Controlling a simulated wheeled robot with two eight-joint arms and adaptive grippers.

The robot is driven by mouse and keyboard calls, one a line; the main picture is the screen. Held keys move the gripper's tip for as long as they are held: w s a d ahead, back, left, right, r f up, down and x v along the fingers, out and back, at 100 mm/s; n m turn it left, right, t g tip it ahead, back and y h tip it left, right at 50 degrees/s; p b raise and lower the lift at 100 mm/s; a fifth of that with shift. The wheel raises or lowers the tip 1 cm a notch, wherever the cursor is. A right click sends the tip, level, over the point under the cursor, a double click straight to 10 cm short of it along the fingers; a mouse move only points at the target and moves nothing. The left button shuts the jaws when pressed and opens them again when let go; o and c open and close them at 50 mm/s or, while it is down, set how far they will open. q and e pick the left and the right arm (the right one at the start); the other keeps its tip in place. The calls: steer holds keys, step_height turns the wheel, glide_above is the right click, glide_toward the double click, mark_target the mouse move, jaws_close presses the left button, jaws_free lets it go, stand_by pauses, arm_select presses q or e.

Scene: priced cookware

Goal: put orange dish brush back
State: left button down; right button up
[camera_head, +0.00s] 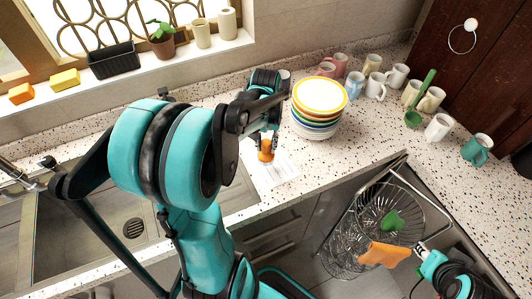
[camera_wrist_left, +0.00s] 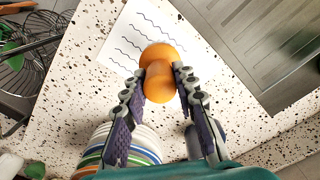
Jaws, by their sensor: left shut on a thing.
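My left gripper (camera_head: 268,137) is shut on the orange dish brush (camera_head: 266,152) over the counter. In the left wrist view, the brush's rounded orange body (camera_wrist_left: 158,82) sits between the two fingertips (camera_wrist_left: 159,72). Below it is a white sheet with wavy lines (camera_head: 284,170), which also shows in the left wrist view (camera_wrist_left: 122,35). I cannot tell whether the brush touches the sheet. My right gripper (camera_head: 420,250) is at the lower right, beside an orange cloth-like piece (camera_head: 385,255); its fingers are too small to read.
A stack of coloured plates (camera_head: 318,104) stands close to the right of my left gripper. Several mugs (camera_head: 375,85) and a green brush (camera_head: 416,112) are behind and to the right. A wire basket (camera_head: 368,225) is at the open dishwasher. The sink (camera_head: 120,225) lies left.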

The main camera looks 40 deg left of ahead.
mark_target(266, 152)
arm_select(q)
steer(key=shift+w+a+f+b, duration=0.1)
steer(key=shift+f+b, duration=0.55)
steer(key=shift+f, duration=1.4)
steer(key=shift+f, duration=0.2)
steer(key=c, duration=1.2)
jaws_free()
steer(key=shift+r, duration=0.15)
